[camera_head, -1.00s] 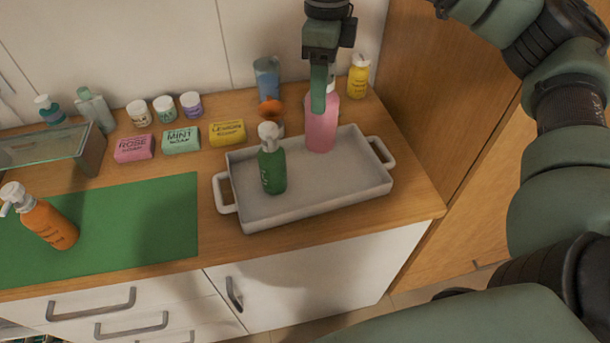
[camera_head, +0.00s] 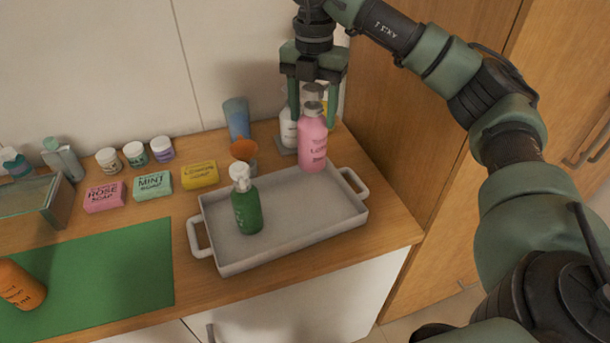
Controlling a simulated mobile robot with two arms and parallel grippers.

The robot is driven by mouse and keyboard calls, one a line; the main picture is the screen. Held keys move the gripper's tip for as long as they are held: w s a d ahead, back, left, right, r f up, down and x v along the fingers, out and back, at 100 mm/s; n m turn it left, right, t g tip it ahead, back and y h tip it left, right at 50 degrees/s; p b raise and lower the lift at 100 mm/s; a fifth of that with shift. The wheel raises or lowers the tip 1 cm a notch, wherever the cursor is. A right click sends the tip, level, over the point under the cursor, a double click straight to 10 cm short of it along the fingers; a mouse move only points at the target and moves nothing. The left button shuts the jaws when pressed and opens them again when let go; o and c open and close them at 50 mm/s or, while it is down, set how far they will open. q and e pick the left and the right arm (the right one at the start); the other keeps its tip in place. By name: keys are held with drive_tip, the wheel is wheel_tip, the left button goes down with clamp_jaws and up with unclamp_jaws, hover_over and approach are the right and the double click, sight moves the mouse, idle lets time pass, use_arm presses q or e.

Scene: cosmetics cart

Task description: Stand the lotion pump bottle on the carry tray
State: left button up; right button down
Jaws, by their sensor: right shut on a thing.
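The pink pump bottle (camera_head: 312,148), whose label seems to read "Lotion", is upright at the back right edge of the grey carry tray (camera_head: 290,243). Its base overlaps the tray's back rim in the picture; I cannot tell whether it touches the tray or hangs just above or behind it. My right gripper (camera_head: 313,112) points down with a finger on each side of the bottle's pump top, shut on it. A green pump bottle (camera_head: 247,210) stands upright in the left part of the tray. My left gripper is not in view.
Behind the tray stand a blue cup (camera_head: 237,118), an orange item (camera_head: 244,150) and a white bottle (camera_head: 288,131) close to my gripper; a yellow bottle is mostly hidden. Soaps (camera_head: 152,185) and small jars line the left. An orange bottle (camera_head: 20,287) is on the green mat (camera_head: 100,275).

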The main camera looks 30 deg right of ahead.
sight(312, 164)
wheel_tip(312, 164, down, 13)
drive_tip(key=p, duration=0.3)
drive_tip(key=shift+f, duration=0.3)
drive_tip(key=shift+f, duration=0.1)
drive_tip(key=c, duration=0.5)
unclamp_jaws()
